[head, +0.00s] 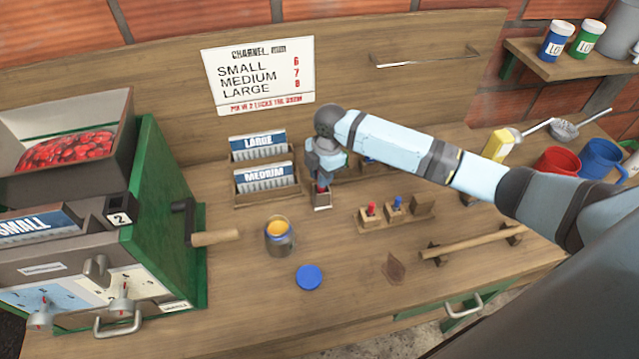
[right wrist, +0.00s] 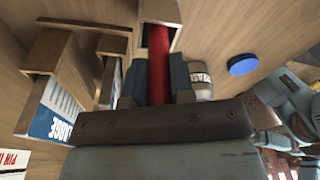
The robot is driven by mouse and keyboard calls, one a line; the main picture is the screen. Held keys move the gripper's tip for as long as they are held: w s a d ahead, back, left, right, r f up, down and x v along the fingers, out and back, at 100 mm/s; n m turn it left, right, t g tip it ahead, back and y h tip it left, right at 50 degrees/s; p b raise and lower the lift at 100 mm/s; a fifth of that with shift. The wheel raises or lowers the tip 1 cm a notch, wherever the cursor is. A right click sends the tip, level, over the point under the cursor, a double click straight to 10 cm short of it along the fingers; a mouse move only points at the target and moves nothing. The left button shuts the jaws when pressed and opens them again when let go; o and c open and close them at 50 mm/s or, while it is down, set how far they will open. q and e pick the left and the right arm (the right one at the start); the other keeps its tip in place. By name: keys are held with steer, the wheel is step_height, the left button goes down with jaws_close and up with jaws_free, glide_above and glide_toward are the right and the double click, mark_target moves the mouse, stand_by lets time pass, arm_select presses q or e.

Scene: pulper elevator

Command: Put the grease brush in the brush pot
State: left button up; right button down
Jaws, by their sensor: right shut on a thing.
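The grease brush (head: 321,188) has a red handle, which shows large in the right wrist view (right wrist: 158,52). My right gripper (head: 322,178) is shut on this handle and points down. In the right wrist view its fingers (right wrist: 154,88) press the handle from both sides. The brush pot (head: 322,203) is a small square wooden box right below the gripper. In the right wrist view the handle's far end runs in between the walls of the pot (right wrist: 173,12). The brush head is hidden, and I cannot tell how deep it is.
An open grease jar (head: 279,238) and its blue lid (head: 309,277) are in front. Wooden racks with LARGE (head: 258,146) and MEDIUM (head: 265,178) cards stand left of the pot. A peg block (head: 395,212) is to the right. A green machine (head: 170,190) fills the left.

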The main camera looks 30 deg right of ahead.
steer(key=shift+a+f, duration=0.1)
steer(key=shift+f, duration=0.3)
steer(key=shift+r, duration=0.15)
steer(key=c, duration=1)
jaws_free()
arm_select(q)
steer(key=shift+w+d, duration=0.15)
steer(key=shift+w, duration=0.2)
